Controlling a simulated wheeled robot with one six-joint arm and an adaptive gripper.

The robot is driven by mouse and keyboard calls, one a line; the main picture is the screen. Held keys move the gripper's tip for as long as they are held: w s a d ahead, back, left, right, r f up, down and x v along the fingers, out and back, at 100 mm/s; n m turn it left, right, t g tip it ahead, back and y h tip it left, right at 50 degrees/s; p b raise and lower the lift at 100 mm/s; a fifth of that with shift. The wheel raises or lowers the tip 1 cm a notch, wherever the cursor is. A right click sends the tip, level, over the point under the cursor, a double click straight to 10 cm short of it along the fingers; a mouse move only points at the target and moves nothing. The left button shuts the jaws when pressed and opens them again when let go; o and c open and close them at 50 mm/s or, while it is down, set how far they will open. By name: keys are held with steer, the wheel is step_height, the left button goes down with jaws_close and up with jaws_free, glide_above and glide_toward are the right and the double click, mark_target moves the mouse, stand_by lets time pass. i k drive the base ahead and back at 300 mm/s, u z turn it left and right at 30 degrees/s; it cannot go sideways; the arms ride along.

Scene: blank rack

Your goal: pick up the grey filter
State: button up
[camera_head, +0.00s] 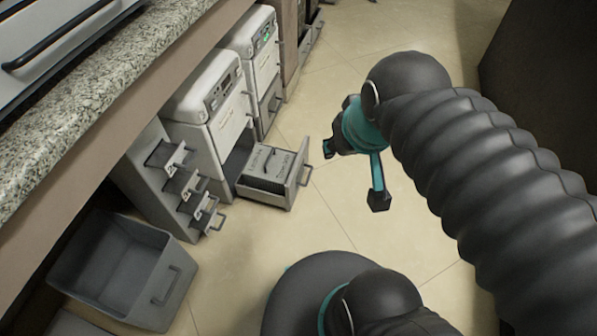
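A flat grey filter (267,164) with a dark curved handle or slot on top lies in the pulled-out drawer (292,185) of the nearer white machine (208,98). It sits within the drawer walls, and its far end is close to the machine's opening. My gripper (353,174) is above the floor to the right of the drawer, apart from it. Its two dark fingertips are spread wide, with nothing between them.
A grey rack (155,190) with several small handled trays stands left of the machine. An empty grey bin (165,285) is at lower left. A granite counter (90,100) overhangs the left side. A second white machine (258,55) stands behind.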

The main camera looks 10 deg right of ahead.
mark_target(267, 169)
steer(key=z, duration=1.6)
steer(key=i, duration=0.65)
steer(key=u, duration=3.45)
